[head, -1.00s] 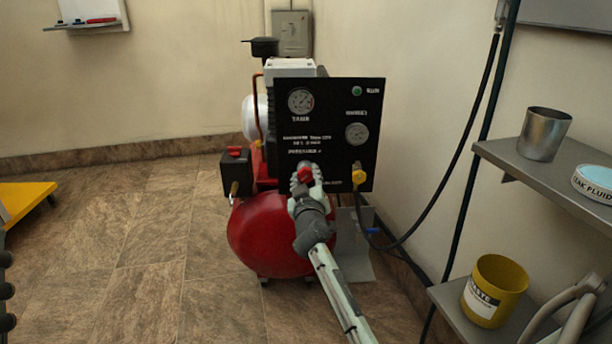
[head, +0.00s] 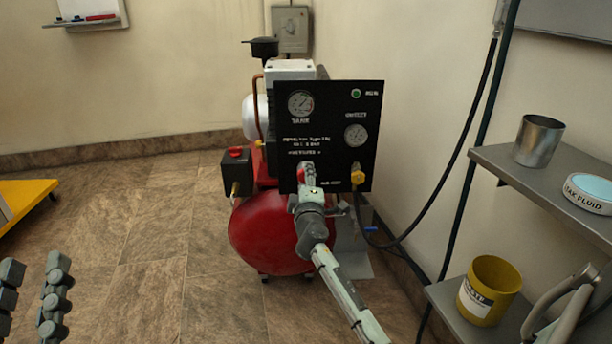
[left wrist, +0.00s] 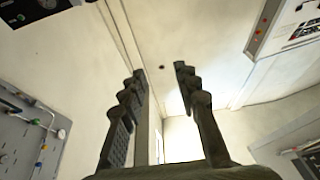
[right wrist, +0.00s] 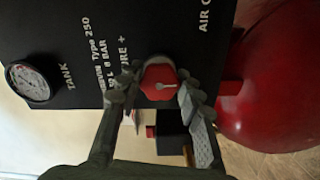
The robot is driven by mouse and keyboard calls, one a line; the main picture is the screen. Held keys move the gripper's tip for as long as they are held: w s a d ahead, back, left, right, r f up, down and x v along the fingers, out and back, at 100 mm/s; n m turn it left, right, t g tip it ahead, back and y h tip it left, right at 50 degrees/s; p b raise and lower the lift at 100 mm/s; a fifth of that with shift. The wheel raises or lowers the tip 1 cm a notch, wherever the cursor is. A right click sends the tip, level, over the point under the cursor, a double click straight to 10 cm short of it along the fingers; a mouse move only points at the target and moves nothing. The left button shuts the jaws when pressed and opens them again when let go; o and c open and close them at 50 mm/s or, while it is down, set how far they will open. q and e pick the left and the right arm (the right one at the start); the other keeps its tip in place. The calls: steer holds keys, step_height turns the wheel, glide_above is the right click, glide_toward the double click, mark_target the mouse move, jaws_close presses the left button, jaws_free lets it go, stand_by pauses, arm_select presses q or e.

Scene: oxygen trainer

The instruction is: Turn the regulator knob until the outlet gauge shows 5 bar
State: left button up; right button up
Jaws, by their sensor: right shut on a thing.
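The black panel (head: 330,110) of the compressor carries the outlet gauge (head: 356,135) at its right; its needle is too small to read. The red regulator knob (head: 301,174) is low on the panel, partly hidden by my right gripper (head: 308,182). In the right wrist view the knob (right wrist: 158,78), with a white pointer mark, sits between the fingers of my right gripper (right wrist: 160,90), which is shut on it. My left gripper (head: 32,300) is at the lower left, away from the panel. Its fingers stand apart and empty in the left wrist view (left wrist: 160,90).
The tank gauge (head: 300,102) is at the panel's upper left. A yellow outlet fitting (head: 357,176) with a black hose is right of the knob. Grey shelves (head: 520,180) with a metal cup (head: 538,141) stand at right. The floor (head: 150,250) at left is mostly clear.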

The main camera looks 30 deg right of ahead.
arm_select(q)
steer(key=shift+w+d+f+g, duration=0.1)
steer(key=shift+f+g, duration=0.2)
steer(key=shift+f, duration=0.05)
arm_select(e)
steer(key=shift+n, duration=0.5)
arm_select(q)
steer(key=shift+f, duration=0.1)
arm_select(e)
steer(key=o, duration=1.2)
steer(key=shift+c, duration=0.2)
steer(key=v, duration=1.2)
